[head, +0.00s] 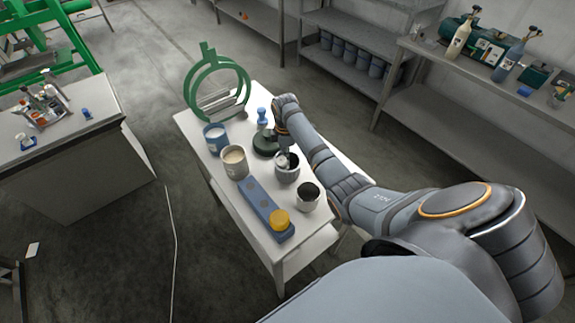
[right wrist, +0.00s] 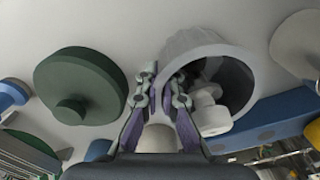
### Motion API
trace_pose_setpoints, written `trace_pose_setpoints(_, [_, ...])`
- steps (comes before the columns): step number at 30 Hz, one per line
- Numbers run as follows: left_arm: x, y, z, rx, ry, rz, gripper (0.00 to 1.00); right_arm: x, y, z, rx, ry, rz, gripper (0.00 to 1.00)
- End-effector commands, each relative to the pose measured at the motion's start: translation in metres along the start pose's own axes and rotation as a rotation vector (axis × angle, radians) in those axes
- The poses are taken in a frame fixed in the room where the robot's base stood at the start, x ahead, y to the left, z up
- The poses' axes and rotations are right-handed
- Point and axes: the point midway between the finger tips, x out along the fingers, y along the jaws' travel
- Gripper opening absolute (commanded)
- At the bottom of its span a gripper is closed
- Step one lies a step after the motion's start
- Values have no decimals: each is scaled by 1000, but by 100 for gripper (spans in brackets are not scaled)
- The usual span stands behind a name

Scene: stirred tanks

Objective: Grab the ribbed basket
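The ribbed basket is most likely the grey pot with a fluted wall (head: 287,172) on the white table. It also shows in the right wrist view (right wrist: 205,42), tipped by the view, with a white object (right wrist: 211,108) inside. My right gripper (head: 284,152) reaches down at its rim. In the right wrist view its fingertips (right wrist: 165,80) are slightly apart at the pot's left wall. One finger is outside and the other overlaps the rim. Whether they press on the wall is unclear. My left gripper is not in view.
Close by on the table stand a dark green round piece (head: 265,144), a cream-filled cup (head: 235,164), a blue cup (head: 215,138) and a dark-mouthed cup (head: 308,199). A blue block (head: 260,205) with a yellow disc (head: 279,220) lies in front. A green ring stand (head: 216,88) is behind.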

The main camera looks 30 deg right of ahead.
Motion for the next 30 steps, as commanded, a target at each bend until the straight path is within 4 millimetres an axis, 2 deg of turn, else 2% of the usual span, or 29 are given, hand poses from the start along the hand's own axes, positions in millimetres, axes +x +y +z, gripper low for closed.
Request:
trace_pose_setpoints(11, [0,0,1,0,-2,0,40,-2,1,0,0,0,1,0])
trace_pose_setpoints(17, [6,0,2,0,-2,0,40,-12,1,0,1,0,4,0])
trace_pose_setpoints(21, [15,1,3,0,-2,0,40,-30,2,0,0,0,6,0])
trace_pose_setpoints(29, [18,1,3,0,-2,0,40,-70,-32,-1,-1,0,6,0])
trace_pose_setpoints(30, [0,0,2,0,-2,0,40,-89,-40,-1,-2,-1,3,0])
